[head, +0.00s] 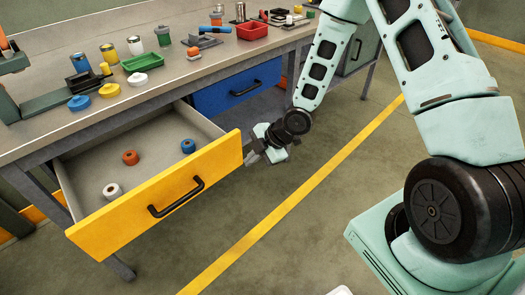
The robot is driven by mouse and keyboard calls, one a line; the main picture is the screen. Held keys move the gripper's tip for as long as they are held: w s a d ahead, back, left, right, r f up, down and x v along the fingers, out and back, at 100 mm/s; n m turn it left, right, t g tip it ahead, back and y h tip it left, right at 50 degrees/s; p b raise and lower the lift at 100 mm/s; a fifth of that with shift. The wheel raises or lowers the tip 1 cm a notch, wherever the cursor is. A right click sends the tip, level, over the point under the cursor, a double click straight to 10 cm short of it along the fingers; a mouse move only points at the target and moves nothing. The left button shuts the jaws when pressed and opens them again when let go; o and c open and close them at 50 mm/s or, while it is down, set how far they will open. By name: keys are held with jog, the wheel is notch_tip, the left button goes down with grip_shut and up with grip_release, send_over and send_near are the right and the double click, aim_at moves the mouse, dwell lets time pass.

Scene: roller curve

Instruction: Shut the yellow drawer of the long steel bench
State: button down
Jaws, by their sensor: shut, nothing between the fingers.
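The yellow drawer (120,222) of the long steel bench (215,63) stands pulled well out at the left, with a black bar handle (177,197) on its front. Inside it lie a white roll (112,191), an orange roll (130,157) and a blue roll (188,146). My gripper (251,152) is just right of the right end of the yellow front, shut and empty. It is small here and partly dark, and I cannot tell whether it touches the front.
A shut blue drawer (222,97) is right of the yellow one. Jars, lids, a green tray (141,61) and a red bin (252,30) stand on the bench top. The floor in front, with a yellow line (300,185), is clear.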

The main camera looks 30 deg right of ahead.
aim_at(233, 160)
jog(key=w, duration=0.2)
jog(key=w+a+p, duration=0.1)
jog(key=w, duration=0.1)
jog(key=shift+a, duration=0.15)
jog(key=shift+f, duration=0.1)
